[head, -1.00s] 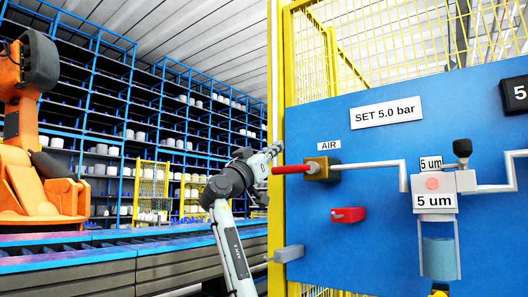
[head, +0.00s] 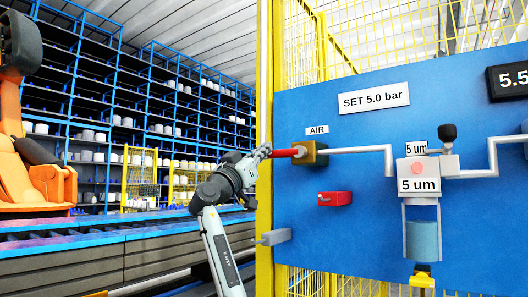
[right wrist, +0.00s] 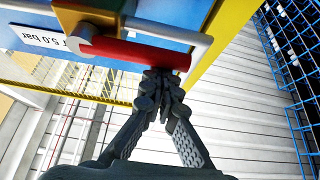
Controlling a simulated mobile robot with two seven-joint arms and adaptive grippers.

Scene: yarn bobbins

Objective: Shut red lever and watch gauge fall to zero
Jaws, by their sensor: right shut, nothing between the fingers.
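The red lever (head: 285,153) sticks out to the left from a brass valve body (head: 311,153) under the AIR label on the blue panel. It lies roughly level, in line with the grey pipe. My right gripper (head: 266,150) is shut and empty, its fingertips at the lever's free end. In the right wrist view the closed fingertips (right wrist: 162,76) are right beside the end of the red lever (right wrist: 130,52); whether they touch is hard to tell. A black readout (head: 510,80), cut by the right edge, shows 5.5. My left gripper is not in view.
A red block (head: 335,198) and a grey block (head: 274,237) stick out of the panel below the lever. A filter unit (head: 419,175) hangs to the right. A yellow post (head: 264,100) stands at the panel's left edge. An orange robot (head: 30,170) is far left.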

